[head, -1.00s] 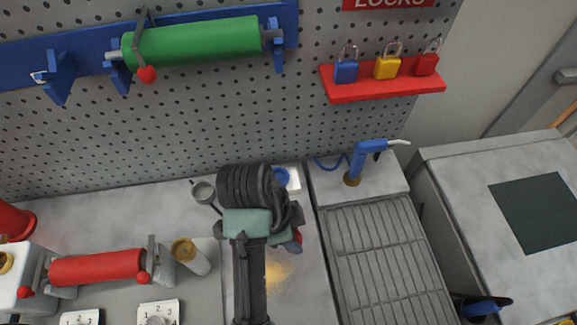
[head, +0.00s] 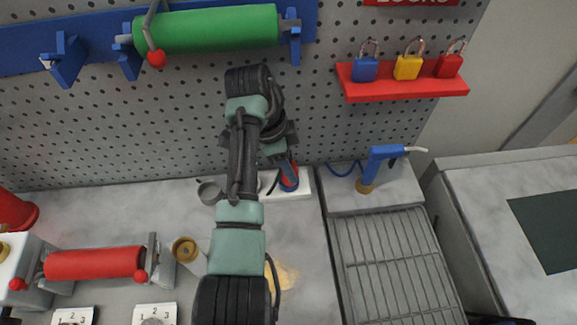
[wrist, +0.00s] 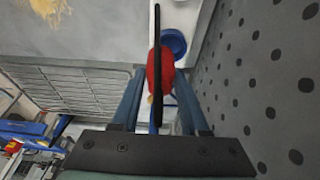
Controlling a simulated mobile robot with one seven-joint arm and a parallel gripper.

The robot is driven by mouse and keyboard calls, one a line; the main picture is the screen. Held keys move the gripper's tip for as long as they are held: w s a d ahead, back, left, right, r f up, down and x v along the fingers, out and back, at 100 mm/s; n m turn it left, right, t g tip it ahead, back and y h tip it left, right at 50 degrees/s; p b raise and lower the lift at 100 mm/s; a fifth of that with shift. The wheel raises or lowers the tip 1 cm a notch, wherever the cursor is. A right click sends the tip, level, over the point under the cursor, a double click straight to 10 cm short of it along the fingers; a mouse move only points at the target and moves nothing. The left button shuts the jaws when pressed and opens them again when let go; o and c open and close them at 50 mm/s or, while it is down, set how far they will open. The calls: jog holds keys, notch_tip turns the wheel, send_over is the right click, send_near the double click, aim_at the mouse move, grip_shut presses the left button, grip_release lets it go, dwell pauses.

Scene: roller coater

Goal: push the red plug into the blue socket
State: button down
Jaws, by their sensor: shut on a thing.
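My gripper (head: 287,170) points down at the back of the bench, near the pegboard, and is shut on the red plug (head: 291,184). In the wrist view the red plug (wrist: 166,72) sits between the fingertips, with a thin black strip running across it. The blue socket (wrist: 173,42) shows just beyond the plug in the wrist view. In the head view the plug and gripper cover most of the socket, on its white base (head: 304,182). Plug and socket overlap in view; I cannot tell whether they touch.
The pegboard (head: 200,135) rises close behind my gripper. A metal cup (head: 209,192) and a tan-topped container (head: 186,250) stand to the left. A blue nozzle tool (head: 380,160) and a wire rack (head: 385,265) are to the right. A yellowish patch (head: 285,275) lies in front.

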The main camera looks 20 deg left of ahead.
jog(key=shift+w+a, duration=0.25)
jog(key=shift+w, duration=0.45)
jog(key=shift+f+p, duration=0.45)
jog(key=shift+f, duration=1.35)
jog(key=shift+f, duration=0.2)
jog(key=shift+c, duration=2.1)
grip_release()
jog(key=shift+r, duration=0.1)
jog(key=shift+r, duration=0.1)
